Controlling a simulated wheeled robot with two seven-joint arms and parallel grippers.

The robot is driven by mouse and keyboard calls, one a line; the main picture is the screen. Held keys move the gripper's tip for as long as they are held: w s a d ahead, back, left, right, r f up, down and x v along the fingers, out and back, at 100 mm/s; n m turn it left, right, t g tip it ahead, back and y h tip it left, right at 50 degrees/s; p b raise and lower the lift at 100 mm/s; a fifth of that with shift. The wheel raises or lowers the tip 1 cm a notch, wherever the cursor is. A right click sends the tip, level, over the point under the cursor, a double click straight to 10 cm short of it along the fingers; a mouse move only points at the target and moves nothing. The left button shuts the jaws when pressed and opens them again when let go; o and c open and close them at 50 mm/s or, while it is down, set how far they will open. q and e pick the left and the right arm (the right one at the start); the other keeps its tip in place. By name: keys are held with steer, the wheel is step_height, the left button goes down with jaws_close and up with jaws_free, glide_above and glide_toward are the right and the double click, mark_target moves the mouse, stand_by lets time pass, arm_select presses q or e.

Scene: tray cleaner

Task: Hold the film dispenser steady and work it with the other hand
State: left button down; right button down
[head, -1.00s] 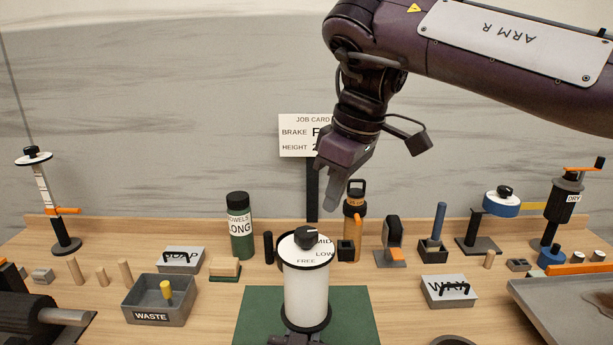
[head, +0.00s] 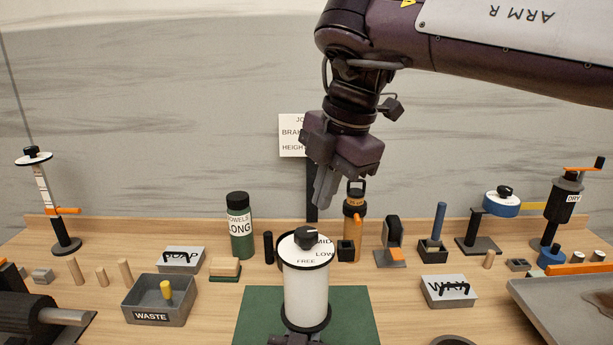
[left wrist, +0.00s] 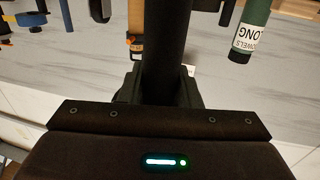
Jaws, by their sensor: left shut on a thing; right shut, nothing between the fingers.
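The film dispenser (head: 306,292) stands upright on a green mat (head: 255,320), a white roll between dark discs. My left gripper (head: 294,339) shows only as dark parts at the bottom edge, at the dispenser's foot. In the left wrist view its jaws (left wrist: 165,85) are shut on a black upright part, seemingly the dispenser's. A job card (head: 292,135) reads BRAKE and HEIGHT; the right gripper hides its values.
A green towels bottle (head: 239,228) and an orange bottle (head: 353,235) stand behind the dispenser. The grey WASTE bin (head: 150,317) is left, the WRAP box (head: 447,291) right. A grey tray (head: 540,305) fills the right corner. Bare table lies beside the mat.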

mark_target(306, 236)
steer(key=shift+s+f+n, duration=0.2)
steer(key=shift+f+n, duration=0.8)
steer(key=shift+f, duration=0.75)
steer(key=shift+s+f+n, duration=0.2)
steer(key=shift+f+n, duration=0.8)
steer(key=shift+f, duration=0.75)
steer(key=shift+w+a, duration=0.2)
steer(key=shift+w+d, duration=0.4)
steer(key=shift+w+d, duration=0.15)
steer(key=shift+w, duration=0.15)
steer(key=shift+w+d, duration=0.1)
steer(key=shift+w, duration=0.35)
steer(key=shift+d, duration=0.1)
